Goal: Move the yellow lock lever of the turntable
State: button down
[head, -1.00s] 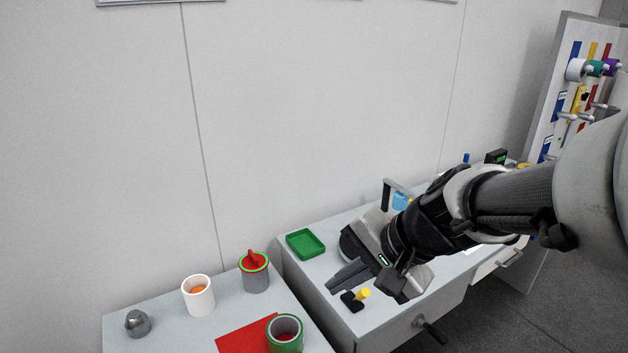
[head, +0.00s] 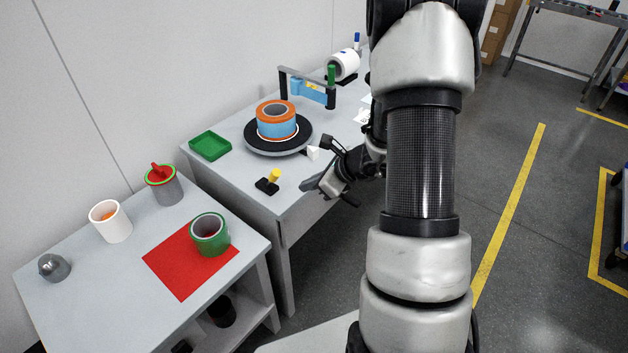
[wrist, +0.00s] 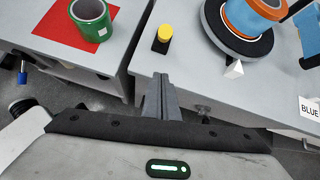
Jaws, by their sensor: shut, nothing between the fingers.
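The yellow lock lever (head: 273,175) stands upright on a small black base near the front left corner of the farther table; it also shows at top centre in the wrist view (wrist: 166,33). The turntable (head: 264,149) is a black disc behind it, carrying an orange and blue ring stack (head: 277,120). A small white wedge (head: 313,153) sits at the turntable's front right rim. My gripper (head: 306,185) is shut and empty by the table's front edge, to the right of the lever and apart from it. Its closed fingers point toward the lever side in the wrist view (wrist: 160,80).
A green tray (head: 210,146) lies left of the turntable. A grey-framed stand (head: 308,88) is behind it. The nearer table holds a green ring (head: 210,235) on a red mat (head: 172,270), a white cup (head: 111,222) and a grey can (head: 166,187). Open floor lies to the right.

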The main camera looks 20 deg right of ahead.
aim_at(272, 178)
jog(key=w+a, duration=0.1)
jog(key=w+a+f, duration=0.2)
jog(key=w, duration=0.1)
jog(key=shift+w+a+r+p, duration=0.35)
jog(key=shift+w+a+r, duration=0.05)
jog(key=shift+w+a, duration=0.2)
